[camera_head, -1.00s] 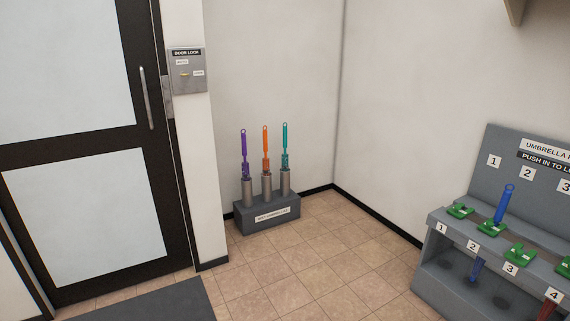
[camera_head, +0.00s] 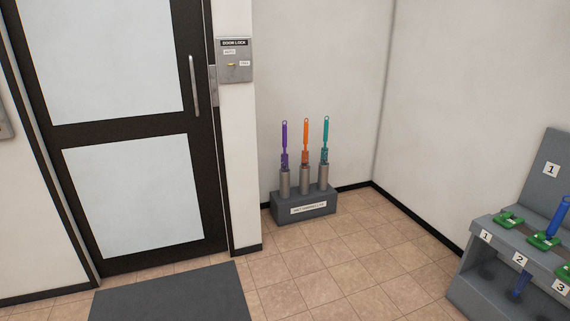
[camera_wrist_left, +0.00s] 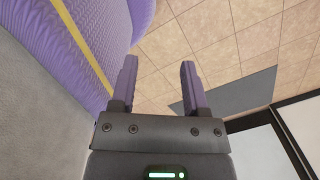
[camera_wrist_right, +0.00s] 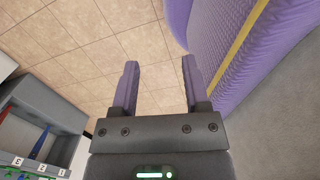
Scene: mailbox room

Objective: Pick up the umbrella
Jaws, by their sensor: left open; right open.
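Three umbrellas stand upright in a grey stand (camera_head: 290,211) against the back wall: a purple one (camera_head: 284,138), an orange one (camera_head: 306,134) and a teal one (camera_head: 325,134). Each sits in its own metal tube. A blue umbrella (camera_head: 557,216) stands in the numbered rack (camera_head: 481,266) at the right edge, which also shows in the right wrist view (camera_wrist_right: 45,107). My left gripper (camera_wrist_left: 159,78) is open and empty above the floor. My right gripper (camera_wrist_right: 160,80) is open and empty too. Both are far from the umbrellas and outside the head view.
A door (camera_head: 137,145) with pale panels stands at the left, with a door lock box (camera_head: 234,62) beside it. A dark mat (camera_head: 172,292) lies before the door. The tiled floor (camera_head: 340,265) between mat and rack is clear.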

